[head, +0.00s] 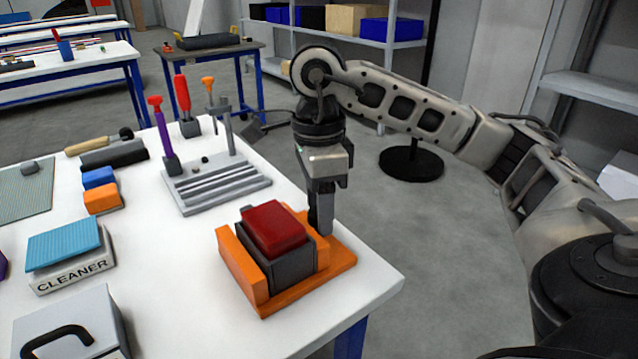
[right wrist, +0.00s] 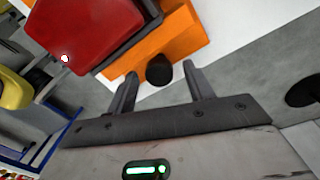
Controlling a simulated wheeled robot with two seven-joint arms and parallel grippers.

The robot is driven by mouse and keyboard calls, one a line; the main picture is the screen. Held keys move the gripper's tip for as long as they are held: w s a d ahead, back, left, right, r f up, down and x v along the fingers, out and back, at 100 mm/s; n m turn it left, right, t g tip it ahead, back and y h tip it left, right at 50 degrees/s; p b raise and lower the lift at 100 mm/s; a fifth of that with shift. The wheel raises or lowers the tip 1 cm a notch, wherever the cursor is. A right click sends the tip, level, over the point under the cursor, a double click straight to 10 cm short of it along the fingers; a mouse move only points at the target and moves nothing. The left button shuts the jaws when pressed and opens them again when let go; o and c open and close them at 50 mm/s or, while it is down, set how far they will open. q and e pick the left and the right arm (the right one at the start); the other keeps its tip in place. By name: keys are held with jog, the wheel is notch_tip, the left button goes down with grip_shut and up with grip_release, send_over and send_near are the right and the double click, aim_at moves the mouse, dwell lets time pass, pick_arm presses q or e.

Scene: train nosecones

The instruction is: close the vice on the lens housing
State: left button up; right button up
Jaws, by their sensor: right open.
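The orange vice (head: 240,268) sits near the table's right corner; its orange base also shows in the right wrist view (right wrist: 185,35). Between its jaws is a dark grey block with a red top, which I take as the lens housing (head: 274,228); the red top fills the upper left of the right wrist view (right wrist: 85,30). My right gripper (head: 320,226) points down at the vice's right side. In the right wrist view its open fingers (right wrist: 159,72) stand either side of a black round knob (right wrist: 159,70), with gaps on both sides. My left gripper is not in view.
A grey slotted rack (head: 215,188) with upright tools stands behind the vice. Orange (head: 102,198) and blue blocks and a box marked CLEANER (head: 68,270) lie to the left. White table (head: 180,290) is clear left of the vice; its edge is close on the right.

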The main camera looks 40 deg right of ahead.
pick_arm(q)
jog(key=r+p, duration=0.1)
jog(key=p, duration=0.3)
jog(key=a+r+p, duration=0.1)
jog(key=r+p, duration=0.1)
jog(key=p, duration=0.1)
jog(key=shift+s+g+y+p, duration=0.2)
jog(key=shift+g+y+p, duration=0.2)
pick_arm(e)
notch_tip(320, 180, up, 16)
jog(key=shift+w+d, duration=0.15)
jog(key=shift+w, duration=0.15)
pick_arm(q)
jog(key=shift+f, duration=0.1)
pick_arm(e)
jog(key=shift+f, duration=0.1)
